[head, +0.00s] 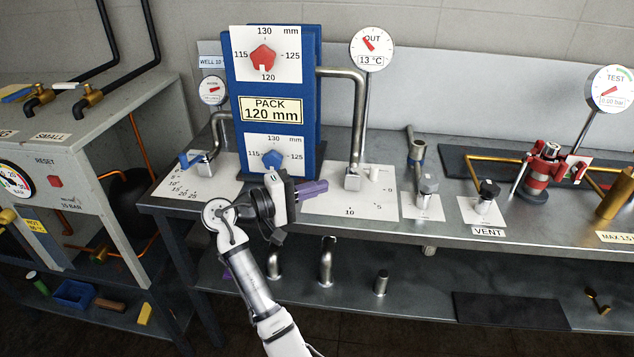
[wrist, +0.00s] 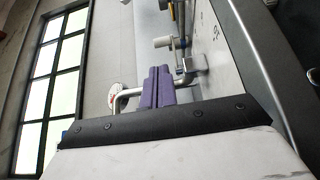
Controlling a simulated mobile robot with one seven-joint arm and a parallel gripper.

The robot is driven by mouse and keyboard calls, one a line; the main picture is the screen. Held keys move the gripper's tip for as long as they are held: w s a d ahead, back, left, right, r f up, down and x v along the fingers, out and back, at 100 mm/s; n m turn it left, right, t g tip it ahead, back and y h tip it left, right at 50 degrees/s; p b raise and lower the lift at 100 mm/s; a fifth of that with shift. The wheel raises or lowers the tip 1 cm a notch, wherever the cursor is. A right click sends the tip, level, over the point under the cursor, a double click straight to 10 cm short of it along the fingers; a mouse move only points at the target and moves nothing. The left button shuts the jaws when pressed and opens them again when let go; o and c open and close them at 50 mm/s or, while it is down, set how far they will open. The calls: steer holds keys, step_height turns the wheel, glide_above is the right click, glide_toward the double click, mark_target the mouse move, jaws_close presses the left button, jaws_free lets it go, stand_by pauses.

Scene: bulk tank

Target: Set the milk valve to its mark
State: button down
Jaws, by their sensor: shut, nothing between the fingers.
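No label reading "milk" is legible. On the right white dial plate (head: 375,207), marked 0, 5 and 10, a valve with a pale handle (head: 373,173) stands at the foot of a steel pipe (head: 357,130); the handle points right. It seems to show in the wrist view as a whitish knob (wrist: 163,42). My gripper (head: 326,186) has purple fingers, shut and empty, in front of the blue pack's foot and left of that valve, not visibly touching it. The fingers (wrist: 158,69) are together in the wrist view. A mark on the plate is not distinguishable.
Left of the blue pack (head: 311,90) is a blue-handled valve (head: 191,158) on another scale plate. The OUT gauge (head: 371,49) reads 13 °C. Right stand a grey-knobbed valve (head: 428,183), a black-knobbed VENT valve (head: 488,189) and a red fitting (head: 541,172).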

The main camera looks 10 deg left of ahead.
steer(key=p+x, duration=0.3)
steer(key=x, duration=0.8)
steer(key=shift+a, duration=0.1)
